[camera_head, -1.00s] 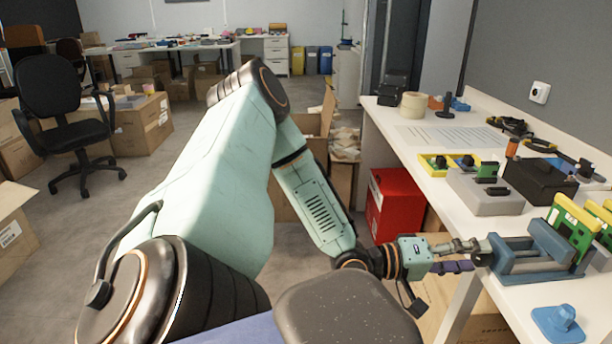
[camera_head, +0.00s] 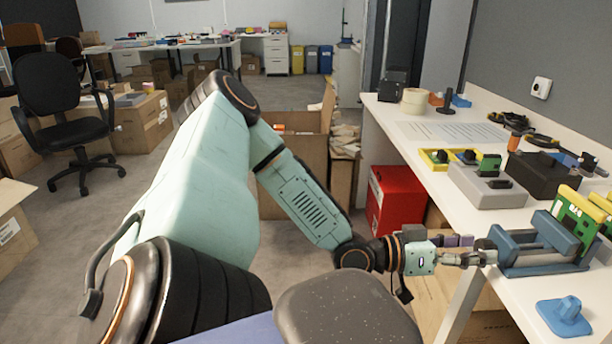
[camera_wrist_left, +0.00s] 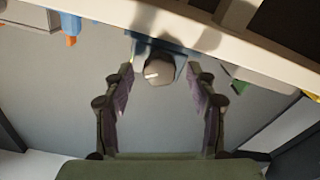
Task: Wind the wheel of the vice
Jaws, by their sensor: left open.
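The blue vice (camera_head: 545,250) stands at the front edge of the white bench, on the right in the head view. Its round grey wheel (camera_wrist_left: 160,70) faces my wrist camera, with a pale mark on it. My left gripper (camera_head: 472,252) is open at the wheel's end of the vice. In the left wrist view the two fingers (camera_wrist_left: 160,82) lie on either side of the wheel, with gaps visible. I cannot tell how deep the wheel sits between them. In the head view the gripper largely hides the wheel. My right gripper is in neither view.
Green and yellow boards (camera_head: 575,220) stand upright by the vice. A blue part (camera_head: 564,316) lies in front of it. A grey box (camera_head: 487,188) and a black box (camera_head: 543,178) stand behind. A red box (camera_head: 394,205) is below the bench.

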